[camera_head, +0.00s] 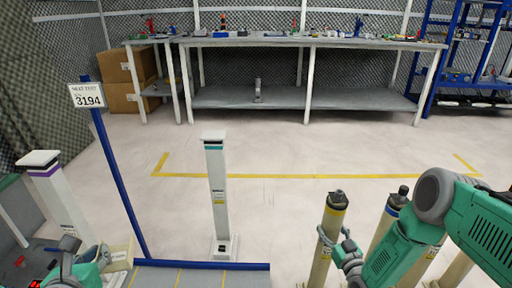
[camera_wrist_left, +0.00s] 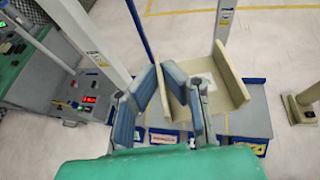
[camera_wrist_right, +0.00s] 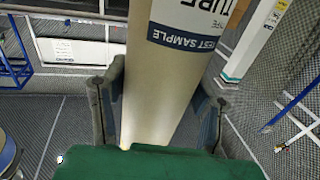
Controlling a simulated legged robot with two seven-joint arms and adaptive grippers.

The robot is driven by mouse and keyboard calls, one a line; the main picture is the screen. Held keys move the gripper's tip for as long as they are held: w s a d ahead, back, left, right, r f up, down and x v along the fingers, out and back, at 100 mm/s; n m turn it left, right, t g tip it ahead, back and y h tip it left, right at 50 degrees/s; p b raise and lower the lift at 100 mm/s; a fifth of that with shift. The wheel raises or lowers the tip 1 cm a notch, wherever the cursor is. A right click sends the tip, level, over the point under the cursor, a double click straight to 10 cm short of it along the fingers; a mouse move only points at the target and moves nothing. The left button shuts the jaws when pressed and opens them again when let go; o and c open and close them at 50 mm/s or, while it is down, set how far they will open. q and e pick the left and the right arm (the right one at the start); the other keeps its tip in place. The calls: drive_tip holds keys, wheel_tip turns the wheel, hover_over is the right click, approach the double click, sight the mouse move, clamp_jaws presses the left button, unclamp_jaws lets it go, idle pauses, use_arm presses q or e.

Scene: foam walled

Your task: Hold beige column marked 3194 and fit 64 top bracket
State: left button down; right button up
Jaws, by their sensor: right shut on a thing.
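A white sign marked 3194 (camera_head: 88,96) tops a blue post (camera_head: 118,185) at the left. My right gripper (camera_head: 340,250) is shut around an upright beige column (camera_head: 326,238) with a yellow band and dark cap. In the right wrist view this column (camera_wrist_right: 158,100) shows a "TEST SAMPLE" label between the fingers; no 3194 is readable on it. My left gripper (camera_wrist_left: 163,95) is at a beige angled bracket (camera_wrist_left: 228,92), with part of it seeming to lie between the fingers. Whether they grip it is unclear. The bracket (camera_head: 122,256) also shows low left in the head view.
A white column with a teal band (camera_head: 216,190) stands centre. Another with a purple band (camera_head: 55,200) stands at left. More beige columns (camera_head: 388,225) stand behind my right arm. A workbench (camera_head: 300,42) and blue rack (camera_head: 440,60) are at the back.

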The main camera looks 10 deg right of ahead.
drive_tip(key=o, duration=1.7)
drive_tip(key=shift+f, duration=0.1)
use_arm(q)
drive_tip(key=shift+a, duration=0.15)
use_arm(e)
drive_tip(key=shift+o, duration=0.3)
drive_tip(key=shift+a, duration=0.1)
use_arm(q)
drive_tip(key=shift+a, duration=0.1)
use_arm(e)
drive_tip(key=s, duration=1.2)
drive_tip(key=s+a+f+g+y, duration=0.2)
drive_tip(key=s+a+f+g, duration=0.3)
drive_tip(key=s+a+g, duration=0.6)
drive_tip(key=s+d+r+g+h, duration=0.1)
drive_tip(key=s+r+g, duration=0.15)
drive_tip(key=s, duration=0.45)
drive_tip(key=s+d+r+g+h, duration=0.15)
drive_tip(key=s+g, duration=0.25)
drive_tip(key=s, duration=0.4)
use_arm(q)
wheel_tip(320, 180, up, 18)
drive_tip(key=p, duration=1.8)
use_arm(e)
wheel_tip(320, 180, up, 18)
drive_tip(key=shift+a+r+n, duration=0.2)
drive_tip(key=shift+n, duration=0.1)
